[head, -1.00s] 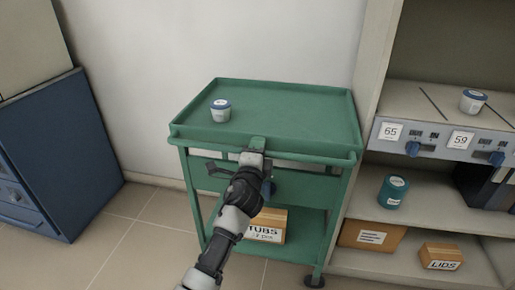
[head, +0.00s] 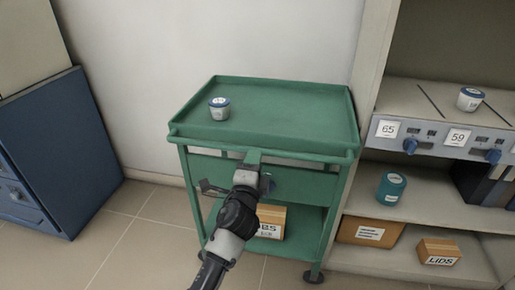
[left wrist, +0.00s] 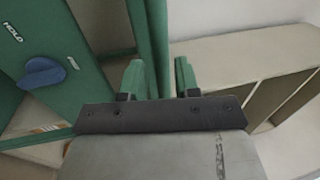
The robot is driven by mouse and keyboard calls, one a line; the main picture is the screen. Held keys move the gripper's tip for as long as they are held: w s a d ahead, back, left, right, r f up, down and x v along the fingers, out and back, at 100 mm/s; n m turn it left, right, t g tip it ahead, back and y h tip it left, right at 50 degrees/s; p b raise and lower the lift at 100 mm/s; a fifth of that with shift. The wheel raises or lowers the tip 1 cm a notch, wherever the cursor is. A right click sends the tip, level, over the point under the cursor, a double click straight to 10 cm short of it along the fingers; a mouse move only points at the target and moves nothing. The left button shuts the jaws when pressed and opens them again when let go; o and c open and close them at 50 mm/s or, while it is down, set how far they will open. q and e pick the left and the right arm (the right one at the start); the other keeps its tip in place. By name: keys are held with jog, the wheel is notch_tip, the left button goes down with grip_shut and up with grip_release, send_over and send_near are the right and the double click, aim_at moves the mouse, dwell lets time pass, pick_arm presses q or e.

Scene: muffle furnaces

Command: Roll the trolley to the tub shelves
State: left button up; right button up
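The green trolley (head: 280,108) stands against the wall, with a raised-rim top, a drawer front and a lower shelf. A small white tub with a blue lid (head: 219,108) stands at the top's left. A cardboard box (head: 271,222) sits on the lower shelf, its label partly hidden by my arm. My left gripper (head: 253,157) is at the middle of the trolley's front handle rail. In the left wrist view its fingers (left wrist: 158,78) stand apart, with a green bar showing between them. A blue knob (left wrist: 42,73) shows to the left there. My right gripper is out of view.
A shelf unit (head: 430,208) at the right, close to the trolley, holds a teal tub (head: 391,188), a LIDS box (head: 438,252) and another carton (head: 371,232). A blue cabinet (head: 65,155) stands left. Tiled floor (head: 135,235) lies open between cabinet and trolley.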

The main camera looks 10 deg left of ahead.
pick_arm(q)
jog(key=s, duration=0.2)
jog(key=s+f, duration=0.1)
jog(key=s, duration=0.2)
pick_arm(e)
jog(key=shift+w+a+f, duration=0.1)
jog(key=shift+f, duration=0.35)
